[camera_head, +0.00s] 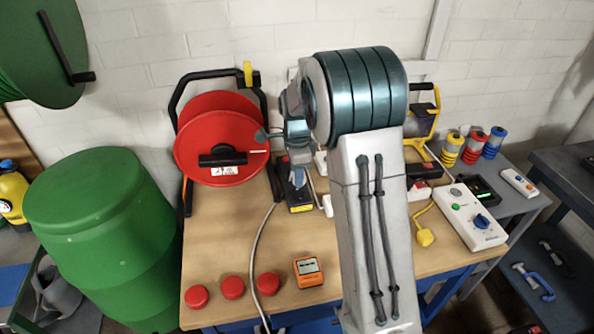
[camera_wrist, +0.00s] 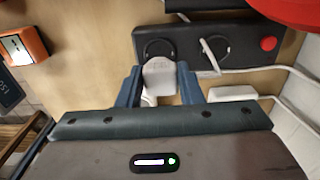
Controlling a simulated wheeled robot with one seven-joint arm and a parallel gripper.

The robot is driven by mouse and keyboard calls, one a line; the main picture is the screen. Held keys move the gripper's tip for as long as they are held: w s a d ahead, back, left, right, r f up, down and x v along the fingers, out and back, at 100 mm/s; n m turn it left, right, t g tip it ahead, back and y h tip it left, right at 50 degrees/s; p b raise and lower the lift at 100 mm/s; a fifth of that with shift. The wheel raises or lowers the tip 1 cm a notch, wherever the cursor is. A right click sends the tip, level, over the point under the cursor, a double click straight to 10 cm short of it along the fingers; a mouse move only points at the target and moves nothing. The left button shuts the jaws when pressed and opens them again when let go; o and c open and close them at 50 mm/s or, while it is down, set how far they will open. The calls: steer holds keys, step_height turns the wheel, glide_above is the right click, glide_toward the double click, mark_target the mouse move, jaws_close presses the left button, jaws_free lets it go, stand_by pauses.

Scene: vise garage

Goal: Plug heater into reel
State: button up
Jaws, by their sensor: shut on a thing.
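My gripper (camera_wrist: 160,82) is shut on a pale plug (camera_wrist: 160,74) in the wrist view. The plug overlaps the near edge of a round socket in a black socket block (camera_wrist: 187,48). I cannot tell whether it touches or enters the socket. The block has a second round socket with a white cable at it, and a red button. In the head view the block (camera_head: 300,206) lies on the bench by the red reel (camera_head: 205,135), partly hidden by my gripper (camera_head: 298,178). A pale cable (camera_head: 256,250) runs over the bench's front edge. I cannot identify the heater.
An orange meter (camera_head: 308,271) and red caps (camera_head: 232,288) lie along the front of the wooden bench (camera_head: 225,255). A white switch box (camera_head: 470,217) and a yellow plug (camera_head: 425,237) are to the right. A green barrel (camera_head: 105,230) stands left. My arm hides the bench's middle.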

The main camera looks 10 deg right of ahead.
mark_target(297, 194)
steer(key=shift+f+b, duration=1)
steer(key=shift+f, duration=0.75)
steer(key=shift+f+b, duration=0.3)
steer(key=shift+f, duration=0.3)
stand_by(0.9)
steer(key=o, duration=1)
steer(key=shift+r, duration=0.1)
step_height(297, 194, up, 14)
steer(key=shift+f, duration=0.25)
steer(key=shift+r, duration=0.15)
